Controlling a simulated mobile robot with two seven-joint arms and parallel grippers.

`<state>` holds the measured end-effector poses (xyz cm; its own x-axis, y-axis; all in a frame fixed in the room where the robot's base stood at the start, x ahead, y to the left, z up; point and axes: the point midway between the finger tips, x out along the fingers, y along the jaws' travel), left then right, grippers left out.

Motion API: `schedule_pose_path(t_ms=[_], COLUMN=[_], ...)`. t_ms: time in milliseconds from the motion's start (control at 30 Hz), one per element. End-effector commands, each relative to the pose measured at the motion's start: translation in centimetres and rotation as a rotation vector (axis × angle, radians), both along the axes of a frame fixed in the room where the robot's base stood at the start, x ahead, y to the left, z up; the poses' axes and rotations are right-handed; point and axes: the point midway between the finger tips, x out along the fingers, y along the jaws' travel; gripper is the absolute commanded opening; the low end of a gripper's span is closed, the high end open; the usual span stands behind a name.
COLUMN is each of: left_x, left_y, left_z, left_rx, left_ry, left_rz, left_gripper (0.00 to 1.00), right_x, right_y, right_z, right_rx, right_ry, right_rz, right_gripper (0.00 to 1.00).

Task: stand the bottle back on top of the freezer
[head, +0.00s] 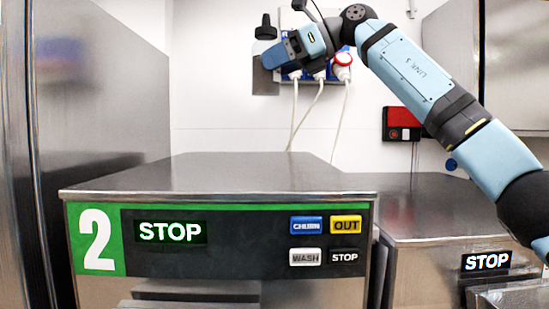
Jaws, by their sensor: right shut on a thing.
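My right gripper (277,56) reaches in from the right, high above the number 2 freezer. It is shut on the bottle (265,82), whose grey body shows below the fingers and whose black top shows above them. The bottle looks about upright, and its middle is hidden by the gripper. The freezer (215,172) has a bare, flat steel top, and the bottle appears clear above it in the picture. How far back the bottle is, I cannot tell. My left gripper is not in view.
A second, lower freezer (430,210) stands at the right under my right arm. Wall sockets with a red plug (343,60) and hanging white cables (295,115) are behind the gripper. A red box (397,117) is on the wall. A steel cabinet (90,90) stands left.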

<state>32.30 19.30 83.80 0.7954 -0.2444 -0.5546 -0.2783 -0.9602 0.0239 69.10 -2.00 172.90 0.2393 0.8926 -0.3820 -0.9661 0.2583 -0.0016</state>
Motion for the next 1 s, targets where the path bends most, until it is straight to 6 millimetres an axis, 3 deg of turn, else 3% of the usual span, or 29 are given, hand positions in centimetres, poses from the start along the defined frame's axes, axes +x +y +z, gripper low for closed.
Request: schedule_pose_path(t_ms=[33,200,400,667,900,1000], left_x=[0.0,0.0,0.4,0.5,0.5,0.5], left_y=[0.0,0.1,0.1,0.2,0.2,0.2], left_z=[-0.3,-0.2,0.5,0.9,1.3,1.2], left_rx=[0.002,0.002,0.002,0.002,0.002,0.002], left_ry=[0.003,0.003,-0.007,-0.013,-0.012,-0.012], left_rz=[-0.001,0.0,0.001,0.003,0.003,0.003], left_gripper=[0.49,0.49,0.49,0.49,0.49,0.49], right_x=[0.1,0.1,0.0,0.0,0.0,0.0], right_y=[-0.1,-0.1,-0.1,0.0,-0.1,-0.1], right_z=[-1.8,-6.2,-10.6,-12.6,-15.7,-15.9], right_rx=[0.0,0.001,0.0,0.001,0.001,0.002], right_ry=[0.002,0.002,0.002,0.0,-0.001,-0.002], right_rz=[0.0,0.0,-0.001,0.0,-0.001,-0.001], right_gripper=[0.34,0.34,0.34,0.34,0.34,0.34])
